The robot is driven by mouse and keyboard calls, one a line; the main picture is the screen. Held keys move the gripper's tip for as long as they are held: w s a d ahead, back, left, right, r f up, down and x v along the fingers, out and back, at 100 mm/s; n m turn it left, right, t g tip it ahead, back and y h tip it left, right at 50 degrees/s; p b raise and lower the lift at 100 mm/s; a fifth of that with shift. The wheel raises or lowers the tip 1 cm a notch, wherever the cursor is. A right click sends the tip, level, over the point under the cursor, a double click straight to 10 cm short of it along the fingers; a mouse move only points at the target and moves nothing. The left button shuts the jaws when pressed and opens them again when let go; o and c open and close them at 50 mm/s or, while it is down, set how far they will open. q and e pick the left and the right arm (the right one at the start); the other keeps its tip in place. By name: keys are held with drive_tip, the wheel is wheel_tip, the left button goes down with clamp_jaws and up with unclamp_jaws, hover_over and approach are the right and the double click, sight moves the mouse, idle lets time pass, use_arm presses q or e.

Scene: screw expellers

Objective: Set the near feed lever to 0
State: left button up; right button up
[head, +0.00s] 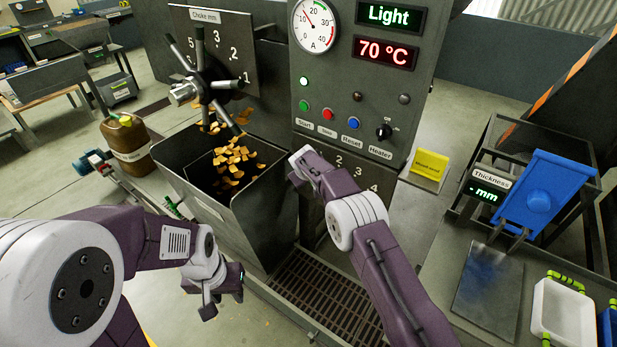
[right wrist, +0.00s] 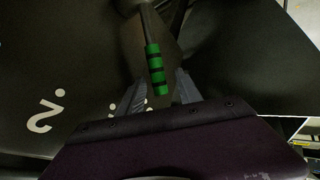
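The near feed lever's green, black-ringed grip (right wrist: 157,70) shows in the right wrist view, on a dark rod. My right gripper (right wrist: 158,93) is open, with one finger on each side of the grip's end; I cannot tell whether they touch it. In the head view my right arm covers the lever and most of its numbered scale plate (head: 352,172), where 2, 3 and 4 show. The lever's setting cannot be read. My left gripper (head: 224,290) hangs in front of the hopper, apart from the lever; its finger opening is unclear.
A dark hopper (head: 262,215) holds orange flakes, below a spoked choke handwheel (head: 207,85). The control panel (head: 350,75) has a heater knob and several buttons. A floor grate (head: 335,300) lies below. A blue thickness gauge (head: 545,195) and white tray (head: 563,312) stand right.

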drive_tip(key=shift+r, duration=0.1)
drive_tip(key=b+v, duration=0.2)
drive_tip(key=v, duration=0.7)
drive_tip(key=d+r+m, duration=0.1)
drive_tip(key=d+r, duration=0.5)
drive_tip(key=s+d+m, duration=0.2)
drive_tip(key=s+d, duration=0.4)
drive_tip(key=d, duration=0.2)
drive_tip(key=s+d+f+m+g, duration=0.1)
drive_tip(key=s+f, duration=0.3)
drive_tip(key=s, duration=0.6)
drive_tip(key=s+d+f+m+g, duration=0.1)
drive_tip(key=s+f+g, duration=0.2)
drive_tip(key=s, duration=0.7)
drive_tip(key=s+d+f+m+g, duration=0.1)
drive_tip(key=s+f+m+g, duration=0.1)
drive_tip(key=s+f, duration=0.4)
drive_tip(key=s, duration=0.4)
drive_tip(key=shift+y, duration=0.4)
